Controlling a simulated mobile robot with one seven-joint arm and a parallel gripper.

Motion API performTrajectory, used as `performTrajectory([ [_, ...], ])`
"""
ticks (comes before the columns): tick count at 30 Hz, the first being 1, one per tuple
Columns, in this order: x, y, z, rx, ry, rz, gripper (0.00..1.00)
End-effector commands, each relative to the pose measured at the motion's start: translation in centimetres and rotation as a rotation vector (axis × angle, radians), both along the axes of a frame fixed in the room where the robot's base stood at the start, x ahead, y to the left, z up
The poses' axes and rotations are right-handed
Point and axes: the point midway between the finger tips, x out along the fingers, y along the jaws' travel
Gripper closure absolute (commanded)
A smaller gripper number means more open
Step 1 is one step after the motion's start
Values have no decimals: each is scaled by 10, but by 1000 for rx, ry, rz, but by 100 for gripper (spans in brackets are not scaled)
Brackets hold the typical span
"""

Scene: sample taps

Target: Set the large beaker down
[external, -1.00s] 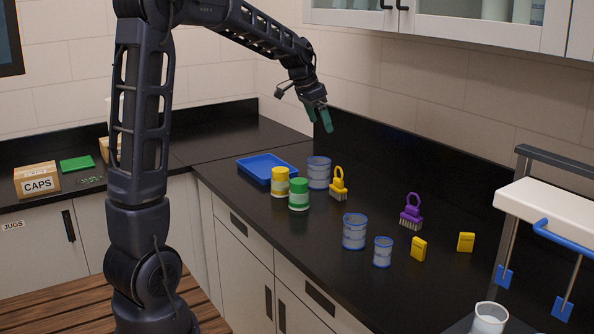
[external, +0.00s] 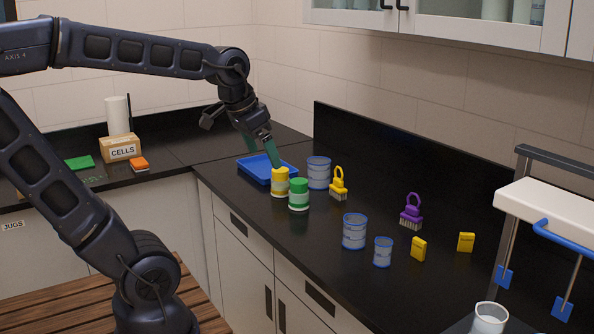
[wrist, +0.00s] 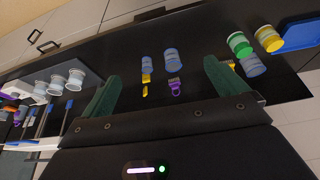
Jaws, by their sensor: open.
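Three clear beakers with blue rims stand upright on the black counter. One wide beaker (external: 318,172) is at the back beside the blue tray. Another wide beaker (external: 354,231) is nearer the front, with a smaller beaker (external: 383,252) to its right. I cannot tell which wide one is the task's large beaker. My gripper (external: 275,155), with green fingers, is open and empty. In the external view it overlaps the tray, just above the yellow-lidded jar. In the wrist view the fingers are wide apart with nothing between them.
A yellow-lidded jar (external: 280,182) and a green-lidded jar (external: 299,194) stand in front of the blue tray (external: 254,170). A yellow brush (external: 338,184) and a purple brush (external: 411,213) stand on the counter. Yellow boxes (external: 419,249) and a white rack (external: 550,215) are at the right.

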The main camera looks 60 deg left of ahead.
Motion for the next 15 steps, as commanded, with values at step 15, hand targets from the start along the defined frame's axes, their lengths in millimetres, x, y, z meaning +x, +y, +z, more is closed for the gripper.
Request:
performTrajectory([
  [15,-65,-14,-29,-1,-22,45,2],
])
